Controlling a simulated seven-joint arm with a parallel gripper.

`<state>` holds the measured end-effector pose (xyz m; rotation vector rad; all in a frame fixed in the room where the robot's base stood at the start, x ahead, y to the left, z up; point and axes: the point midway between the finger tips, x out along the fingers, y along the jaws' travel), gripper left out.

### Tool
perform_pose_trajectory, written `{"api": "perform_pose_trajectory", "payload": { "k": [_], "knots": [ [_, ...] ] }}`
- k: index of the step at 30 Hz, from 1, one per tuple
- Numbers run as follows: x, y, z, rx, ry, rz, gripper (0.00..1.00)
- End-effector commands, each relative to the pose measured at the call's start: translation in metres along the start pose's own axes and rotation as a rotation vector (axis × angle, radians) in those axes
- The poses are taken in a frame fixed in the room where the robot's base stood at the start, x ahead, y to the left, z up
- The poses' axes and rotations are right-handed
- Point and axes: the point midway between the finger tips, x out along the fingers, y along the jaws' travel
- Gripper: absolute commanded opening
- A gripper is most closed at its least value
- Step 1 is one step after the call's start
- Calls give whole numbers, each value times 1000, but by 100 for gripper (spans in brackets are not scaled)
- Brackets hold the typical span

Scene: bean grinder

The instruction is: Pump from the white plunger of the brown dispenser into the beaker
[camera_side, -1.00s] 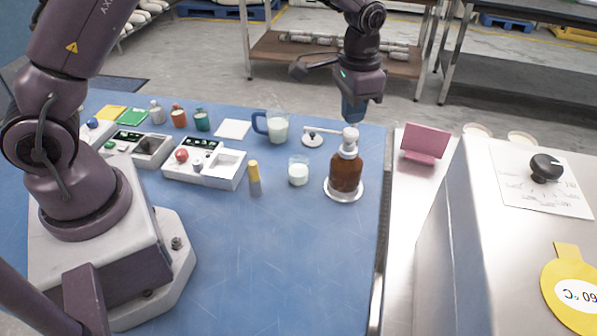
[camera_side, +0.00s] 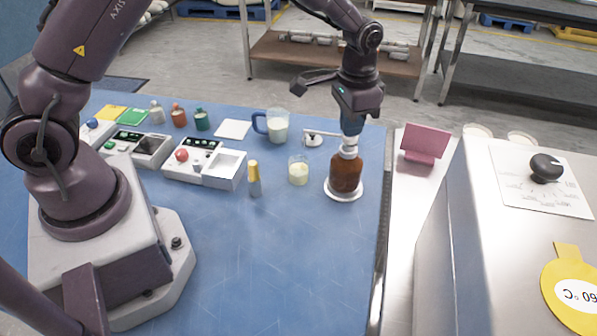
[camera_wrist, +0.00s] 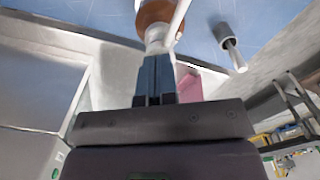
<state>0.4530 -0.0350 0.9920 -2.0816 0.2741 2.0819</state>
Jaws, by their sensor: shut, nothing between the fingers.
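The brown dispenser (camera_side: 346,174) stands upright on a white round saucer (camera_side: 341,196) near the table's right edge; it also shows in the wrist view (camera_wrist: 152,14). Its white plunger (camera_side: 349,142) is on top, with a spout reaching left. My gripper (camera_side: 350,133) is shut and empty, pointing down, with its fingertips at the plunger's top and seemingly touching it. In the wrist view my gripper (camera_wrist: 157,60) ends at the white plunger (camera_wrist: 158,38). The beaker (camera_side: 298,171) stands left of the dispenser and holds pale yellowish liquid.
A yellow-topped grey cylinder (camera_side: 254,178) stands left of the beaker. A blue-handled jug (camera_side: 273,126) and a white round-based item (camera_side: 313,138) are behind. Devices line the left back. A pink holder (camera_side: 425,143) is right of the table. The table front is clear.

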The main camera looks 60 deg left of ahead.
Motion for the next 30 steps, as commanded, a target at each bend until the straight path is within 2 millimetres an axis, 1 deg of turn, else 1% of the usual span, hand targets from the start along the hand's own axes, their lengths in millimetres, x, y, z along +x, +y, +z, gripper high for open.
{"api": "perform_pose_trajectory", "payload": {
  "k": [5, 14, 20, 30],
  "knots": [
    [8, 0, 0, 0, -1, 0, 0],
    [6, 0, 0, 0, 0, 0, 0],
    [-3, 0, 0, 0, 1, 0, 0],
    [-24, 0, 0, 0, 1, 0, 0]
  ]
}}
